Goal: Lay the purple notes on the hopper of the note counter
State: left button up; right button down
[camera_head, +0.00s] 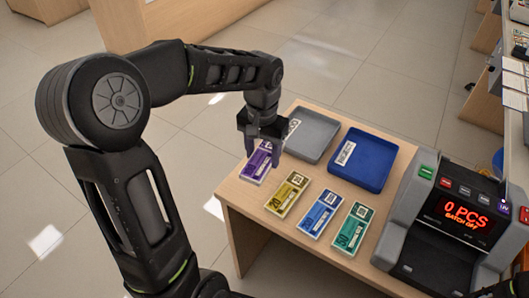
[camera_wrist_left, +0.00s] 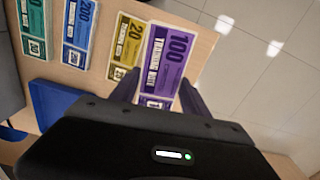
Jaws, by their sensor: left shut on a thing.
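The bundle of purple notes (camera_head: 256,165), marked 100, lies at the left end of a row of note bundles on the wooden counter. My left gripper (camera_head: 264,150) reaches down over its far end and is shut on it. In the left wrist view, the purple notes (camera_wrist_left: 166,58) sit between the two fingers of my left gripper (camera_wrist_left: 158,97). The note counter (camera_head: 428,205) stands at the right, its red display reading 0 PCS. Its dark slanted front (camera_head: 435,258) is empty.
Yellow (camera_head: 287,194), blue (camera_head: 320,213) and green (camera_head: 353,228) note bundles lie between the purple notes and the note counter. A grey tray (camera_head: 333,126) and a blue tray (camera_head: 386,158) stand behind them. The wooden counter (camera_head: 255,205) is bare along its front edge.

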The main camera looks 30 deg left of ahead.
pick_arm(q)
jog(key=w+d+f+m, duration=0.1)
jog(key=w+d+f, duration=0.1)
jog(key=w+d, duration=0.7)
jog(key=d, duration=0.3)
jog(key=shift+f, duration=0.35)
